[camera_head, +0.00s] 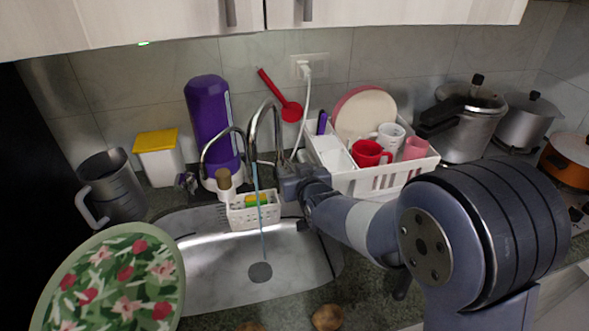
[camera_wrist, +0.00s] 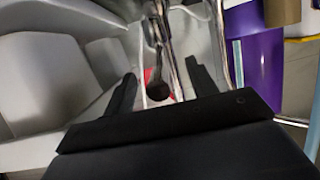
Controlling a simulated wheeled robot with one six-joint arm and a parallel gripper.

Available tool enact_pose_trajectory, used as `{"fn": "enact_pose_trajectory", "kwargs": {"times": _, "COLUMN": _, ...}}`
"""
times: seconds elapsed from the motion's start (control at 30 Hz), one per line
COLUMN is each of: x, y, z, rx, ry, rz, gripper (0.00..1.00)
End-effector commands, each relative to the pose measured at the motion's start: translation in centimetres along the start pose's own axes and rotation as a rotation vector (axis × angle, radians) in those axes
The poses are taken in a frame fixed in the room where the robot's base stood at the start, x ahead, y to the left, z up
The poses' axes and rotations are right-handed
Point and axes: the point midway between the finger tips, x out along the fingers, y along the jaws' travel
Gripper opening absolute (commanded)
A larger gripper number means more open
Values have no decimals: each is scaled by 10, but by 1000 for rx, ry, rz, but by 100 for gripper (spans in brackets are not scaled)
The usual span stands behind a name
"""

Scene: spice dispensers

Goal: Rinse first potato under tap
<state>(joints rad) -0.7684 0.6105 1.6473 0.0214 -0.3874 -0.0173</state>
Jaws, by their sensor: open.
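Two brown potatoes lie at the front counter edge: one potato (camera_head: 328,317) is in clear view, and another potato (camera_head: 250,327) is cut off by the bottom of the picture. The curved metal tap (camera_head: 252,130) runs a thin blue stream of water (camera_head: 262,225) into the steel sink (camera_head: 215,270). My gripper (camera_head: 288,185) is beside the tap, right of the stream, above the sink's back edge. In the wrist view its two dark fingers (camera_wrist: 161,72) stand apart, with no potato between them. Metal tubing shows beyond them.
A white sponge caddy (camera_head: 255,214) sits at the sink's back, close to my gripper. A white dish rack (camera_head: 385,178) with cups stands right. A purple dispenser (camera_head: 208,115) is behind the tap. A floral plate (camera_head: 115,285) covers the lower left. A grey jug (camera_head: 112,185) stands left.

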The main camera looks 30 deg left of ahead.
Motion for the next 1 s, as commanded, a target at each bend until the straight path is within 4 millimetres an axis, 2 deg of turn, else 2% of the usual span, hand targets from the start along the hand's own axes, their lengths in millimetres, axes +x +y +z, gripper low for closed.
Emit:
{"fn": "enact_pose_trajectory", "kwargs": {"times": 0.7, "x": -65, "y": 0, "z": 0, "rx": 0, "ry": 0, "rz": 0, "gripper": 55}}
{"fn": "enact_pose_trajectory", "kwargs": {"times": 1.0, "x": -70, "y": 0, "z": 0, "rx": 0, "ry": -1, "rz": 0, "gripper": 55}}
